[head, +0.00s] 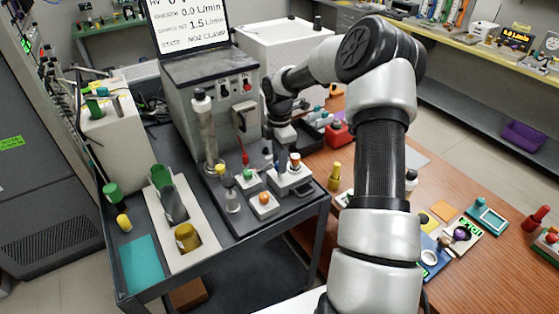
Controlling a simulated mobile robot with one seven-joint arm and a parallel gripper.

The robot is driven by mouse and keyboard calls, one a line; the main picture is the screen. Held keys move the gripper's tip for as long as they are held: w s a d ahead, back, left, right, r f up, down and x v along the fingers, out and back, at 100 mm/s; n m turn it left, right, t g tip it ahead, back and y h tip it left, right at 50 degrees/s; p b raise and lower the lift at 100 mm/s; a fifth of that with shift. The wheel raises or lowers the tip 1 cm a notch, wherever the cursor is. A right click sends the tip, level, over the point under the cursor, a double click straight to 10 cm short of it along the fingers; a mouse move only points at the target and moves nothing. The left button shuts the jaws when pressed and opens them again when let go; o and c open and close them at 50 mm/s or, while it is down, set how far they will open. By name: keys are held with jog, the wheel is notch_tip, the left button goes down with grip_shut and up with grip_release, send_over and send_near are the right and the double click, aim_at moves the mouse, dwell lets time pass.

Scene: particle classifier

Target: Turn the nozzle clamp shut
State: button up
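My gripper (284,146) is small and dark in the head view. It points down at the right part of the classifier's front shelf, beside the grey cabinet (195,118). Its fingertips are too small and shaded to tell whether they are open or touch anything. Below it is a light grey block with an orange-red knob (295,159). A thin red-topped part (244,157) stands to its left. I cannot tell which part is the nozzle clamp. The screen (188,22) reads "STATE NOZ CLAMP", 0.0 L/min and 1.5 L/min.
A clear column with a white cap (203,125) stands left of the gripper. The wooden bench (410,205) at right holds small parts. My arm hides part of it.

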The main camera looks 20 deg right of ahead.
jog(key=c, duration=0.5)
jog(key=shift+m, duration=0.4)
jog(key=m, duration=0.3)
jog(key=shift+m+b, duration=0.3)
jog(key=shift+b, duration=0.1)
jog(key=m, duration=0.3)
jog(key=shift+m+b, duration=0.3)
jog(key=shift+b, duration=0.05)
jog(key=m+b, duration=0.1)
jog(key=m, duration=0.4)
jog(key=shift+m+b, duration=0.3)
jog(key=shift+m, duration=2.1)
jog(key=o, duration=1)
